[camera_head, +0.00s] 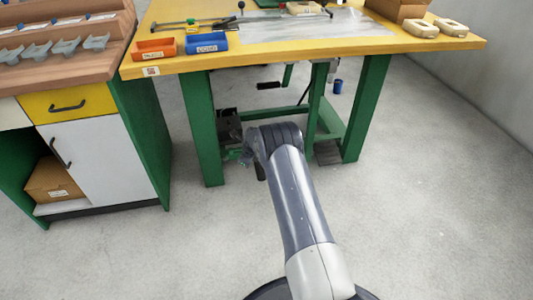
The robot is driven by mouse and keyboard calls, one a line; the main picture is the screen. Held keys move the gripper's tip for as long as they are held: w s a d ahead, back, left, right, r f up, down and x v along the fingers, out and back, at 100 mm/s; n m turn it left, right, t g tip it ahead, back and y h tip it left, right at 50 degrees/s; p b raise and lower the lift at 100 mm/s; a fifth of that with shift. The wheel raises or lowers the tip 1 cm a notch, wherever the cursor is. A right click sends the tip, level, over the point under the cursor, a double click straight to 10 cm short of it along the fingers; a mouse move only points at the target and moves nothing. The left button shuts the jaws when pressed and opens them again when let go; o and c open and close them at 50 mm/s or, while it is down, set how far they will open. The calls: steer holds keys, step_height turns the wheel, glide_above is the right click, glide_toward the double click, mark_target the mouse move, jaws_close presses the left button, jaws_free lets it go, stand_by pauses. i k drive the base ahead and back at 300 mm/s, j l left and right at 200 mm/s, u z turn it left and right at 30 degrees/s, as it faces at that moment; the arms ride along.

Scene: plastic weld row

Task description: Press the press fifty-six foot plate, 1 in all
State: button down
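My arm reaches forward from the bottom of the head view toward the space under the yellow-topped bench. My gripper (247,157) is at the arm's far end, small and partly hidden by my own wrist, so I cannot tell whether it is open or shut. A dark flat plate (328,153) lies low under the bench, right of my wrist, partly hidden by my arm; it may be a foot plate. A dark boxy part (229,124) shows left of my wrist. No number is readable on either, and I see no clear contact with my gripper.
The yellow bench (430,43) on green legs (203,130) stands ahead, holding an orange bin (156,49) and a blue bin (206,43). A wooden-topped cabinet (95,150) blocks the left. The floor (440,210) is clear at right.

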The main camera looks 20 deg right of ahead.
mark_target(326, 152)
steer(key=i+l+z, duration=0.15)
steer(key=l, duration=0.2)
steer(key=l+z, duration=0.1)
steer(key=l, duration=0.3)
steer(key=i+l+z, duration=0.15)
steer(key=l, duration=0.2)
steer(key=i+l+u, duration=0.25)
steer(key=i+l, duration=0.2)
steer(key=l, duration=0.35)
